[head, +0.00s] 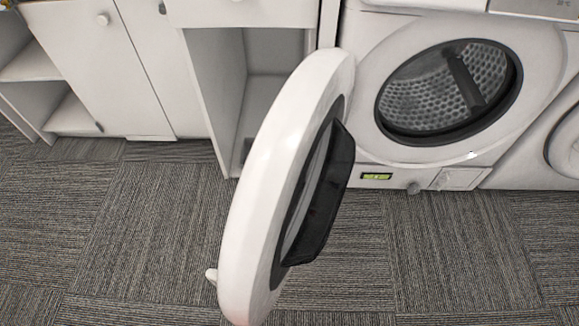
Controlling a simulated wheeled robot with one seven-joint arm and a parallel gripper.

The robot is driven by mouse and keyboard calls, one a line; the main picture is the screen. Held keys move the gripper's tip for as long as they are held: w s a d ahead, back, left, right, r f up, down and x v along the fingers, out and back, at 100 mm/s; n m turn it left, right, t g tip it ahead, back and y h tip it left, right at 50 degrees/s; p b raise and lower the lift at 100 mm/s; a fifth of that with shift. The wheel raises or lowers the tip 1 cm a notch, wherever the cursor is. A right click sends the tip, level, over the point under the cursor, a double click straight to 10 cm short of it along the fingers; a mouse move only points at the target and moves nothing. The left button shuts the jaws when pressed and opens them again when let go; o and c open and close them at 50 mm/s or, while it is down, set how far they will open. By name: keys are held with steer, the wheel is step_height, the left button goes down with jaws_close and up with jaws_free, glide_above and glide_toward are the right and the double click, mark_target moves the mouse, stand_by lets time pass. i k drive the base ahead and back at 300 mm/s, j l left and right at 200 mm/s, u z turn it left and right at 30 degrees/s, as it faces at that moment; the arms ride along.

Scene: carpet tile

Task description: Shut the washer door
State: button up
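The washer (366,162) stands at the upper right, a white front-loader with a dark-rimmed round opening and a perforated metal drum (425,100) inside. Its round white door (270,170) is swung wide open on the left of the opening, seen almost edge-on, and reaches out over the carpet. The door's inner side, with a dark ring and a black bulging window (328,195), faces right. A small white handle (211,276) sticks out on the door's outer side at the lower left. My gripper is not in view.
White cabinets (100,60) line the wall at the left, with an open empty-looking compartment (220,80) beside the washer. Another white appliance (565,145) stands at the right edge. The grey striped carpet (130,230) is clear on both sides of the door.

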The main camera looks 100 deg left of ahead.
mark_target(292, 183)
steer(key=k+u, duration=0.2)
steer(key=k, duration=0.3)
steer(key=k+j+u, duration=0.2)
steer(key=k, duration=0.3)
steer(key=u, duration=0.45)
steer(key=k+u, duration=0.1)
steer(key=u, duration=0.35)
steer(key=j+u, duration=0.1)
steer(key=u, duration=0.85)
steer(key=k+j+z, duration=0.1)
steer(key=z, duration=0.25)
steer(key=k+j+z, duration=0.1)
steer(key=z, duration=0.3)
